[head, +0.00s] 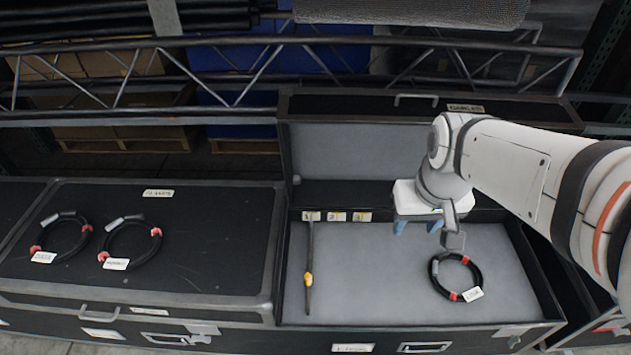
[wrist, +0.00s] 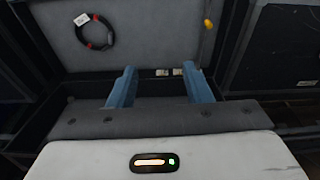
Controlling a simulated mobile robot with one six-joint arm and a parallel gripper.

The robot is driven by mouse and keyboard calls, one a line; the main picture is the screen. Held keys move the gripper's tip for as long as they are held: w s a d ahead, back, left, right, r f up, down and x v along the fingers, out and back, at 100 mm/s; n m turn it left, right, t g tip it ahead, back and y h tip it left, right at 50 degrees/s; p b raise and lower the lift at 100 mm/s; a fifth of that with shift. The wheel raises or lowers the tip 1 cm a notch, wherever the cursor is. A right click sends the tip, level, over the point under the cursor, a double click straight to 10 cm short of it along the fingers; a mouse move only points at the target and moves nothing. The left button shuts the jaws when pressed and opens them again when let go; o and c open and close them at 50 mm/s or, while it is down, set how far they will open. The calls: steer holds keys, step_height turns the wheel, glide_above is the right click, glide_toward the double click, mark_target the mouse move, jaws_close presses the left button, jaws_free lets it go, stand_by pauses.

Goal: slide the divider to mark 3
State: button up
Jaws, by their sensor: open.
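The divider (head: 309,280) is a thin dark bar with a yellow knob, standing near the left wall of the open tote (head: 520,230). Its far end is at the leftmost of three small labels (head: 337,216) on the back edge; their print is too small to read surely. In the wrist view the yellow knob (wrist: 208,23) shows at the upper right. My gripper (head: 417,228) is over the tote's back middle, right of the divider and apart from it. Its blue fingers (wrist: 160,82) are spread and empty.
A coiled black cable with red ties (head: 436,281) lies on the tote floor at right. Two more coils (head: 62,238) (head: 131,243) lie on the closed lid at left. The raised lid (head: 350,150) stands behind the tote. The floor between divider and cable is clear.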

steer(key=w+a+f+n+b, duration=0.1)
steer(key=w+a+f+b, duration=0.2)
steer(key=f+b, duration=0.3)
steer(key=w+a+f+n+g+b, duration=0.1)
steer(key=w+a+f+b, duration=0.25)
steer(key=f, duration=0.45)
steer(key=w+a+f+n+b, duration=0.25)
steer(key=a+f+b, duration=0.2)
steer(key=f, duration=0.35)
steer(key=n+g+b, duration=0.1)
steer(key=n+b, duration=0.1)
steer(key=b, duration=0.8)
glide_above(308, 276)
step_height(308, 276, down, 17)
steer(key=shift+s+d+f, duration=0.1)
steer(key=shift+d+f, duration=0.05)
steer(key=shift+f, duration=0.05)
step_height(308, 276, down, 8)
steer(key=b, duration=0.3)
steer(key=shift+b, duration=0.35)
steer(key=shift+c, duration=0.4)
